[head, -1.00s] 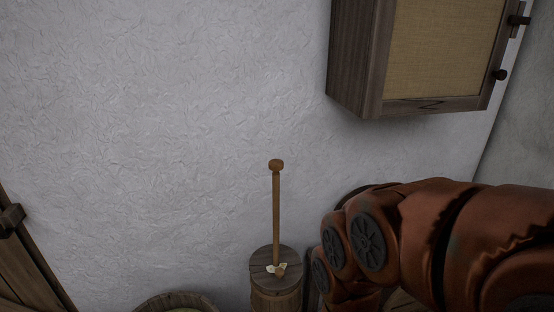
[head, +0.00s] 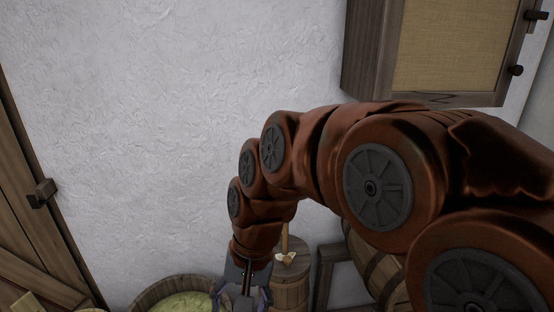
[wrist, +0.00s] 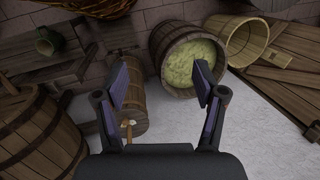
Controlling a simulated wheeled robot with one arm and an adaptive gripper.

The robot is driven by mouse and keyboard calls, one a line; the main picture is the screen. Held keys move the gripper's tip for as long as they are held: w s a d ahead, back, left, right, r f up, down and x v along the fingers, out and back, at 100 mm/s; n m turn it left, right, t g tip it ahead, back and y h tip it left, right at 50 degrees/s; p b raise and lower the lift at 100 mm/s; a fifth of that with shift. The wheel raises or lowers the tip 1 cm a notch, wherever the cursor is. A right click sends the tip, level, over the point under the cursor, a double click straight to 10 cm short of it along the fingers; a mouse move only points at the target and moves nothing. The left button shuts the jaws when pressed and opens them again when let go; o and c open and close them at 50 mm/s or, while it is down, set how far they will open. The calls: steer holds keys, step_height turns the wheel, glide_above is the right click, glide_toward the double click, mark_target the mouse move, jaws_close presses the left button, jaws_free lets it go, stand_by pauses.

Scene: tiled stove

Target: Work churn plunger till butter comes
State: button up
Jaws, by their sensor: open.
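The churn (head: 290,291) is a small wooden barrel standing low near the wall, with pale, butter-like bits (head: 286,257) on its lid. The plunger (head: 285,240) is a brown wooden staff standing up from the lid; my arm hides its upper part in the head view. My gripper (head: 242,295) is open and empty, pointing down just left of the churn and apart from the plunger. In the wrist view the churn (wrist: 124,100) lies by the left finger, and no plunger is between the fingers (wrist: 161,78).
A wide tub (head: 141,302) with yellow-green contents stands left of the churn; it also shows in the wrist view (wrist: 158,50). A barrel (head: 372,255) on a stand is to the right. A cabinet (head: 375,50) hangs above, and a plank door (head: 30,210) is at left.

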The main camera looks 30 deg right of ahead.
steer(key=w+d+r+m+t+y+b, duration=0.1)
steer(key=w+d+r+m+t+b, duration=0.2)
steer(key=w, duration=0.4)
steer(key=w+d+m+t+y+b, duration=0.1)
steer(key=w+d+m, duration=0.3)
steer(key=w+m, duration=0.2)
steer(key=w+d+r+m+t+y+b, duration=0.1)
steer(key=w+d+r+m+t+b, duration=0.2)
steer(key=w, duration=0.4)
steer(key=w+d+r+m+t+h+b, duration=0.1)
steer(key=w+d+r+m+t+b, duration=0.15)
steer(key=d+m, duration=0.75)
steer(key=w+d+r+m+t+b, duration=0.2)
steer(key=w+d+r+m+t, duration=0.15)
steer(key=d, duration=1.15)
steer(key=x, duration=0.3)
steer(key=f+x, duration=0.1)
steer(key=x, duration=0.3)
steer(key=shift+f, duration=0.2)
jaws_close()
